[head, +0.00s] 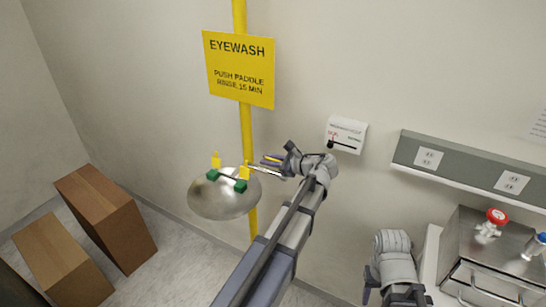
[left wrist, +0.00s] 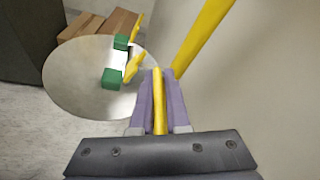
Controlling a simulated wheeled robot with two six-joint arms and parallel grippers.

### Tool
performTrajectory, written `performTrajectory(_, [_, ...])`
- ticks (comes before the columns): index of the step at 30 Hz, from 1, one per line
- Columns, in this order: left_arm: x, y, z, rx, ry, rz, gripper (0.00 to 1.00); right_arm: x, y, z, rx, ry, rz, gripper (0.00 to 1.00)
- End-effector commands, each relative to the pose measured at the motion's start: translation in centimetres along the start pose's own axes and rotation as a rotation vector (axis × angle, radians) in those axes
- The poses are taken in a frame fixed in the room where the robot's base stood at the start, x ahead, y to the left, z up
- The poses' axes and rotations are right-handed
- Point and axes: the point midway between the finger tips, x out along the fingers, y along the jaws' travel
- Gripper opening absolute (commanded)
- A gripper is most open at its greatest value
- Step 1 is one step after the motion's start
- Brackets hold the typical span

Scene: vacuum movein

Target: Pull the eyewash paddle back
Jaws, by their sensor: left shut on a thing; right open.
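The eyewash has a round steel bowl (head: 222,205) on a yellow upright pipe (head: 246,130), with green and yellow spray heads (head: 227,178) above the bowl. The paddle (left wrist: 158,100) is a yellow bar lying lengthwise between my left gripper's purple fingers in the left wrist view. My left gripper (head: 270,166) is shut on it, just right of the pipe and beside the bowl's right rim. In the head view the fingers hide most of the paddle. My right gripper (head: 394,296) is low at the right, away from the eyewash, its fingers partly cut off.
A yellow eyewash sign (head: 240,70) hangs on the pipe. A small white wall box (head: 346,135) is right of my left gripper. Cardboard boxes (head: 105,212) stand on the floor at left. A steel unit with red and blue knobs (head: 490,250) stands at right.

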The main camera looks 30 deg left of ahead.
Motion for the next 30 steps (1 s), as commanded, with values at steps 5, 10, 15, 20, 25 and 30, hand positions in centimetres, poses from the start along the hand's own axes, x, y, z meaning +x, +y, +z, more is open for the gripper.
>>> performTrajectory(5, [0.0,0.4,-0.1,0.003,0.005,0.01,0.0,0.0,0.0,0.0,0.0,0.0,0.0,0.5])
performTrajectory(10, [0.0,0.4,-0.1,0.004,0.006,0.012,0.18,0.0,0.0,0.0,0.0,0.0,0.0,0.5])
performTrajectory(15, [0.0,0.3,-0.1,0.004,0.005,0.009,0.38,0.0,0.0,0.0,0.0,0.0,0.0,0.5])
performTrajectory(20, [0.0,0.3,-0.1,0.004,0.004,0.008,0.4,0.0,0.0,0.0,0.0,0.0,0.0,0.5])
performTrajectory(25, [-0.5,0.2,0.0,0.005,0.004,0.006,0.4,-0.2,0.0,0.0,0.0,0.0,0.0,0.5])
performTrajectory(30, [-3.0,0.1,0.2,0.005,0.005,0.004,0.4,-1.3,0.1,0.1,0.0,0.0,0.0,0.5])
